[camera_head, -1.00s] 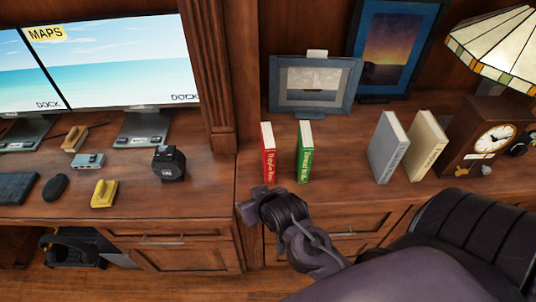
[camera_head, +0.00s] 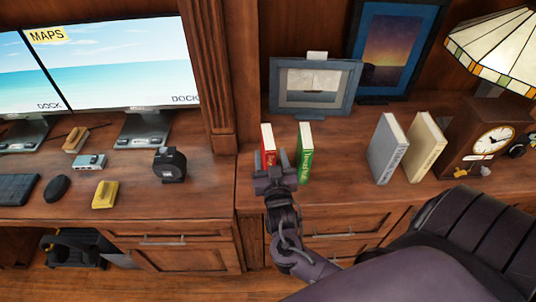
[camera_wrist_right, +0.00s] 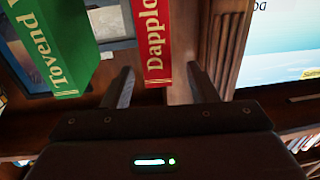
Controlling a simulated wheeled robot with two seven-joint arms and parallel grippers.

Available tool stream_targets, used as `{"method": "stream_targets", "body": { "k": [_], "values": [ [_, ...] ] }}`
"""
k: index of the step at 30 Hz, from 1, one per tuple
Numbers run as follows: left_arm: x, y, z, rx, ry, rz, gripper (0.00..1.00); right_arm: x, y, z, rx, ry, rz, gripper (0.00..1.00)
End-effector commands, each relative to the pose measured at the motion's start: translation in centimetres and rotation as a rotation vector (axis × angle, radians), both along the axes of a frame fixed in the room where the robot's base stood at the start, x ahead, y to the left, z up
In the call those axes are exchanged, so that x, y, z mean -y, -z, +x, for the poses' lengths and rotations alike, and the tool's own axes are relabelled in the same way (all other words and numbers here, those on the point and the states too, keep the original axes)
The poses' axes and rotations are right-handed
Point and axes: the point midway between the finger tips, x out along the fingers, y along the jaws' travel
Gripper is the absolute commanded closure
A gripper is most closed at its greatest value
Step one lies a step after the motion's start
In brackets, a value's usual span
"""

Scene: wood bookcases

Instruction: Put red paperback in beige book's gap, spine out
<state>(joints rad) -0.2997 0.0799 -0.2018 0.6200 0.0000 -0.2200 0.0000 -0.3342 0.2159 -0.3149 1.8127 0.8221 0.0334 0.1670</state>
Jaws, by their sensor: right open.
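The red paperback (camera_head: 267,142) stands upright on the right-hand wooden surface. My right gripper (camera_head: 273,172) is in front of it and hides its lower part. In the right wrist view, the red spine (camera_wrist_right: 152,45) shows between the two open fingers (camera_wrist_right: 160,85), which hold nothing. A green book (camera_head: 305,152) stands just right of the red one. A beige book (camera_head: 426,148) stands farther right, beside a grey book (camera_head: 387,150), with a narrow space between them. My left gripper is not in view.
A framed picture (camera_head: 279,85) stands behind the red and green books. A clock (camera_head: 493,138) and a lamp (camera_head: 495,45) are right of the beige book. The surface between the green and grey books is clear. A tape measure (camera_head: 169,164) sits on the left desk.

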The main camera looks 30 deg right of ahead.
Motion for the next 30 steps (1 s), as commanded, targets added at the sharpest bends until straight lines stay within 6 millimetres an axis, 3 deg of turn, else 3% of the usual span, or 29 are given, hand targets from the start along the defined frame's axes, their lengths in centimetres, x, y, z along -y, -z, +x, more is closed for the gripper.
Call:
{"method": "stream_targets", "body": {
  "k": [9,18,30],
  "values": [
    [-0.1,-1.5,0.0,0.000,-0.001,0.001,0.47,2.0,0.5,3.7,0.000,-0.001,0.000,0.47],
    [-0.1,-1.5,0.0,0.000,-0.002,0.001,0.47,2.2,0.7,4.0,-0.003,-0.002,0.001,0.49],
    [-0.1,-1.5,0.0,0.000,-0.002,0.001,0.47,2.2,0.7,4.0,-0.003,-0.002,0.001,1.00]
  ]
}}
